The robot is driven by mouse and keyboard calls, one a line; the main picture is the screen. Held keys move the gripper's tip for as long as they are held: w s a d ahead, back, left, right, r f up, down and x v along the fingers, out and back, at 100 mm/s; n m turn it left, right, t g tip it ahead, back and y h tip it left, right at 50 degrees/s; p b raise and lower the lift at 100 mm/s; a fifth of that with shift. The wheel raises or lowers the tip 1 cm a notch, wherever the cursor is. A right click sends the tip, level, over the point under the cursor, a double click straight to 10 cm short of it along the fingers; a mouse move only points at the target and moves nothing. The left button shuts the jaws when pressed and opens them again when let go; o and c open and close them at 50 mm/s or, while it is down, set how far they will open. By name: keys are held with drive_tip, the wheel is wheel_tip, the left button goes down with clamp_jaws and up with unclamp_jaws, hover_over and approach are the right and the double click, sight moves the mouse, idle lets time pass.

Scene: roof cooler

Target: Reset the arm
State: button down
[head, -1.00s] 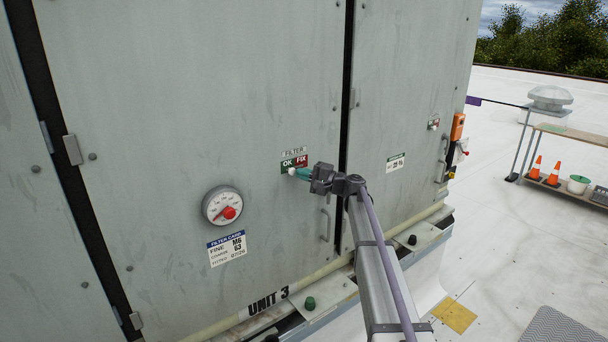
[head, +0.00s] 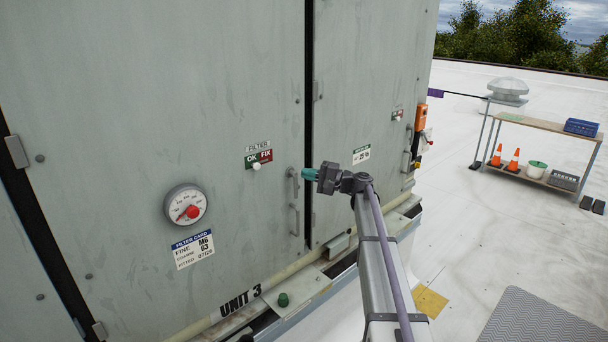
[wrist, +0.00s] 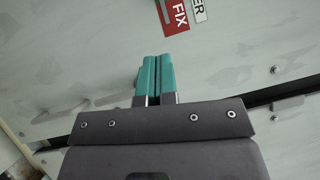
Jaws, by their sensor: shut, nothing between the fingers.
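My gripper (head: 308,174) is shut and empty, its teal fingertips pressed together. In the head view it stands in front of the grey cooler cabinet (head: 230,90), near the dark gap between two door panels and beside a door handle. Whether it touches the handle cannot be told.
A round gauge (head: 186,205) and a filter card (head: 193,250) are on the left panel. An orange box (head: 421,117) is on the cabinet's right edge. A bench (head: 545,125) with cones and a bucket stands right. The white roof between is mostly clear.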

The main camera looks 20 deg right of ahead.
drive_tip(key=shift+f, duration=0.1)
drive_tip(key=s+a+f+n+g+h+b, duration=0.2)
drive_tip(key=s+a+f+h, duration=0.3)
drive_tip(key=s+f, duration=0.4)
drive_tip(key=s+a+f+n+g+h+b, duration=0.3)
drive_tip(key=s+f, duration=0.6)
drive_tip(key=s, duration=0.8)
drive_tip(key=s+a+f+n+g+h+b, duration=0.3)
drive_tip(key=s+a+f+g+h, duration=0.2)
drive_tip(key=s, duration=0.9)
wheel_tip(320, 180, down, 4)
drive_tip(key=a+h, duration=0.2)
drive_tip(key=h, duration=0.1)
drive_tip(key=shift+f+g+b, duration=0.25)
drive_tip(key=shift+g+b, duration=0.05)
drive_tip(key=shift+g, duration=0.1)
